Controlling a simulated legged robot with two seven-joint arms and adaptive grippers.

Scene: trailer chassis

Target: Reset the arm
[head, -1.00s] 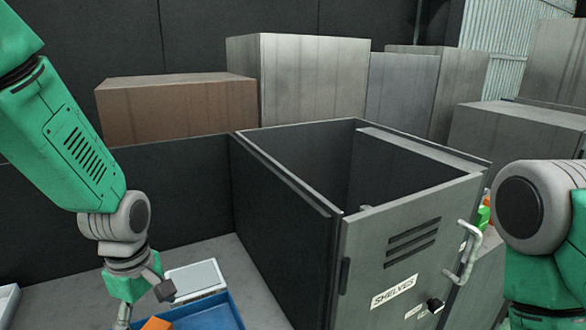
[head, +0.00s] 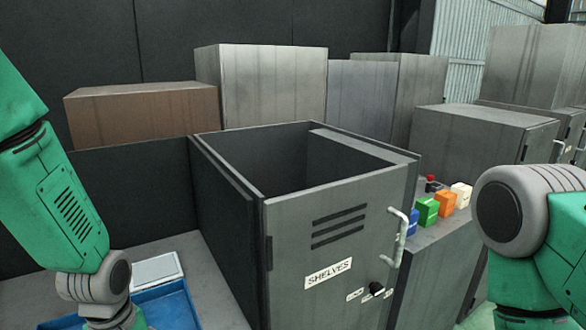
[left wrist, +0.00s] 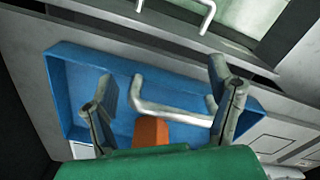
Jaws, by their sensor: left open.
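My left arm (head: 60,215) comes in from the left in the head view, with its wrist low at the bottom left; its gripper is below the picture. In the left wrist view my left gripper (left wrist: 160,85) is open, its two fingers spread apart over a blue tray (left wrist: 85,70). An orange block (left wrist: 150,132) shows between the fingers, partly hidden by the green gripper body. A light metal handle (left wrist: 165,108) also shows between the fingers. My right arm (head: 535,230) is at the right of the head view; its gripper is outside the picture.
A grey open-topped cabinet labelled SHELVES (head: 335,240) with a handle (head: 398,238) fills the middle. The blue tray (head: 170,303) and a pale flat box (head: 157,270) lie left of it. Several coloured blocks (head: 427,211) sit on a surface at right. Large boxes (head: 260,85) stand behind.

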